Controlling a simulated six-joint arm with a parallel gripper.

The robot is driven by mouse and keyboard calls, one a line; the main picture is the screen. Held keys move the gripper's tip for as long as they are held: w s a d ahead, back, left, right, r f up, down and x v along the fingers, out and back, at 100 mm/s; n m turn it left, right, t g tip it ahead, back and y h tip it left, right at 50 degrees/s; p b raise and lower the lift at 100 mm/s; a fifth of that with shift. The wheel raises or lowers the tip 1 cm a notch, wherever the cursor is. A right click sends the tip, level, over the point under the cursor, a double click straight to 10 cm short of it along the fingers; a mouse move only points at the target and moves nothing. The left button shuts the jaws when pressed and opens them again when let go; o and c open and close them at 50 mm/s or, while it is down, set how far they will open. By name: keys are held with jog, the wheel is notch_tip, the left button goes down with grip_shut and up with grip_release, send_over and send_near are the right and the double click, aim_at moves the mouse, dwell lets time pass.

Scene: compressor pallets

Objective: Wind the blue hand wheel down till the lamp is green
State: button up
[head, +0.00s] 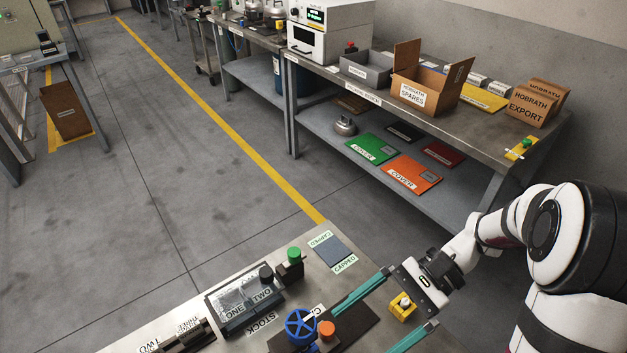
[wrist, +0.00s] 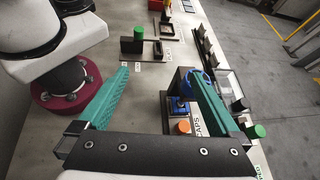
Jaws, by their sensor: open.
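The blue hand wheel (head: 300,325) stands on the bench's near part in the head view. It also shows in the wrist view (wrist: 184,84), partly hidden behind the right teal finger. An orange cap (head: 326,330) stands close beside the wheel and shows in the wrist view (wrist: 183,126). I cannot tell whether it is the lamp; no lamp is clearly lit green. My gripper (head: 360,331) is open and empty, its two teal fingers spread wide above the bench. In the wrist view, the gripper (wrist: 158,70) has its right finger overlapping the wheel; contact cannot be told.
A yellow block (head: 402,308) is near my gripper. A grey pad (head: 334,252) lies at the bench's far end. A shelved table (head: 450,120) with boxes stands beyond.

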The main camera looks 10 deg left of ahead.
aim_at(284, 333)
jog(key=w+d+f+m+t+y, duration=0.2)
jog(key=w+f+m+y, duration=0.3)
jog(key=w+f+y, duration=0.25)
jog(key=shift+h, duration=0.25)
jog(key=x, duration=1.1)
jog(key=s+x, duration=0.1)
jog(key=x, duration=0.4)
jog(key=shift+s, duration=0.1)
jog(key=c, duration=1.4)
